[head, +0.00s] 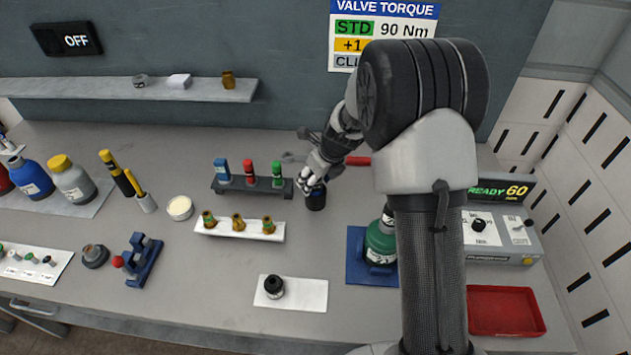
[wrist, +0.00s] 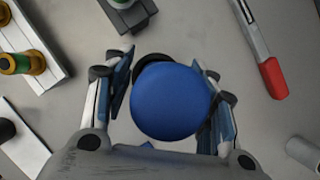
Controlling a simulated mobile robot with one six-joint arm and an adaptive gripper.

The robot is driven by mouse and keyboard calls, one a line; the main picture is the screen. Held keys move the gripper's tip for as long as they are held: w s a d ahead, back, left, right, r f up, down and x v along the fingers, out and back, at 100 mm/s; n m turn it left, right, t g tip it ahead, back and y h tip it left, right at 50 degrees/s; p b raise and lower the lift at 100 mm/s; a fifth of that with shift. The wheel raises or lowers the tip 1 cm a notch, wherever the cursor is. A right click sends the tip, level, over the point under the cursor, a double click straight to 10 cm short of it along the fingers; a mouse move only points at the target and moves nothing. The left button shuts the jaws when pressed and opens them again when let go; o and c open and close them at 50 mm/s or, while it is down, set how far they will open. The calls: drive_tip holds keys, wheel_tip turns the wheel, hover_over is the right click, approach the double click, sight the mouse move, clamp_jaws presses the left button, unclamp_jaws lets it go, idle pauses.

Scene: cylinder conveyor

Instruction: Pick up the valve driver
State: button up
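A dark upright tool with a round blue top, which I take to be the valve driver, stands on the bench in the head view (head: 316,199). In the wrist view its blue top (wrist: 170,103) fills the space between my fingers, with a black part showing behind it. My gripper (head: 311,183) is lowered over it from above. In the wrist view my gripper (wrist: 165,75) has one finger on each side of the blue top. The fingers look spread, with a thin gap at the left; contact at the right is unclear.
A dark rack (head: 252,187) with blue, red and green pieces stands just left. A white tray (head: 240,232) holds brass fittings. A red-handled tool (wrist: 272,76) lies close behind my gripper. A green bottle (head: 380,243) stands on a blue mat, near my arm.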

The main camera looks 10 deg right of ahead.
clamp_jaws()
idle(0.4)
